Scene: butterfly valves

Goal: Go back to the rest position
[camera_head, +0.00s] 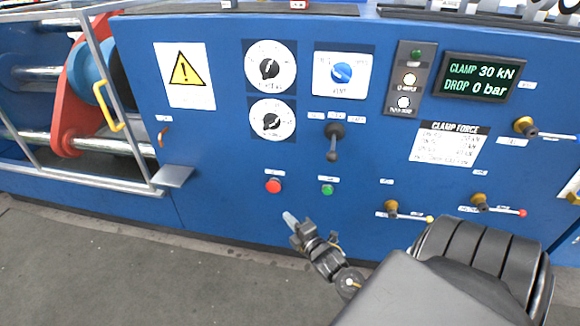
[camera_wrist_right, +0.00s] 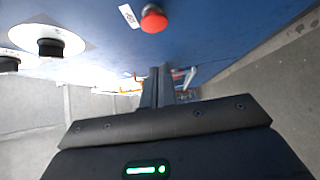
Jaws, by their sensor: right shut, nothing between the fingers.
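My right gripper (camera_head: 291,221) is in front of the lower part of the blue control panel (camera_head: 230,190), below the red push button (camera_head: 273,186). Its fingers are together with nothing between them. In the right wrist view the shut fingers (camera_wrist_right: 160,80) point ahead along the panel, and the red button (camera_wrist_right: 154,18) shows above them, apart from the fingertips. My black right arm comes in from the lower right in the head view. My left gripper is not in either view.
The panel carries two black knobs on white dials (camera_head: 270,68), a blue selector (camera_head: 342,73), a black lever (camera_head: 333,142), a green button (camera_head: 327,189) and several small valves with handles (camera_head: 391,207) at right. A silver guard frame (camera_head: 110,90) stands at left. Grey floor (camera_head: 120,270) is clear.

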